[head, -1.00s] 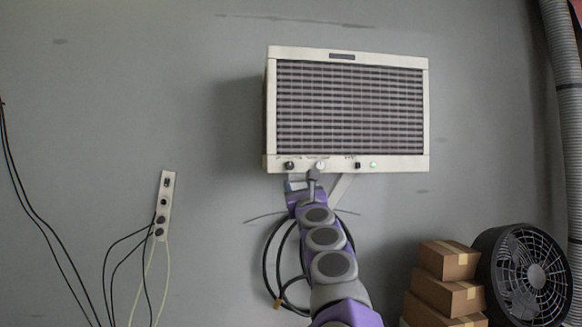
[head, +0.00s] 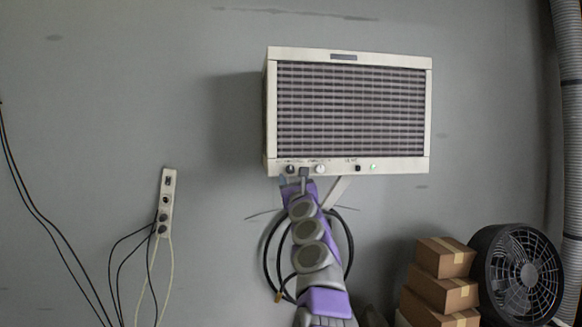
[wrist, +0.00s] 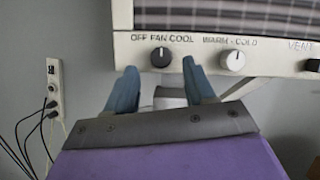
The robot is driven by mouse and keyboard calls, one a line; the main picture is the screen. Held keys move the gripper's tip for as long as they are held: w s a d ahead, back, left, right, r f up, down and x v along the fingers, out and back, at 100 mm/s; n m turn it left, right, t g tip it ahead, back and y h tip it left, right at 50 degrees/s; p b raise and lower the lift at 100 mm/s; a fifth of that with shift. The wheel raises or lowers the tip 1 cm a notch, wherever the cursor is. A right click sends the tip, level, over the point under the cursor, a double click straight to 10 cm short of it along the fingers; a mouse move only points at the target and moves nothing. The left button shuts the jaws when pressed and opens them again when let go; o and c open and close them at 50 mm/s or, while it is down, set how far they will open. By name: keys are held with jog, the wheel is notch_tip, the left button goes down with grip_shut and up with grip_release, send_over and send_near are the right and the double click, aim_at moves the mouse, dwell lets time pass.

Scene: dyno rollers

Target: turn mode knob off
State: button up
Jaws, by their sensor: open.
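The air conditioner (head: 350,110) is a cream box with a dark grille on the wall. Its mode knob (wrist: 161,57) is black, under the label "OFF FAN COOL", with a light mark at its top; it also shows in the head view (head: 290,169). A white temperature knob (wrist: 233,60) sits to its right under "WARM - COLD". My gripper (wrist: 160,75) is open and empty, with blue fingers just below the control strip. In the wrist picture the mode knob shows between and slightly above the fingertips. I cannot tell the remaining depth to it.
A coiled hose (head: 266,262) hangs below the unit. A socket strip (head: 165,203) with cables is at left. Boxes (head: 445,257) and a black fan (head: 520,272) stand at lower right.

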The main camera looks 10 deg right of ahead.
aim_at(291, 172)
jog(key=shift+p+x, duration=0.85)
jog(key=shift+x, duration=0.05)
jog(key=shift+w+r+p, duration=0.2)
jog(key=shift+w+p, duration=0.4)
jog(key=shift+p, duration=0.3)
grip_shut()
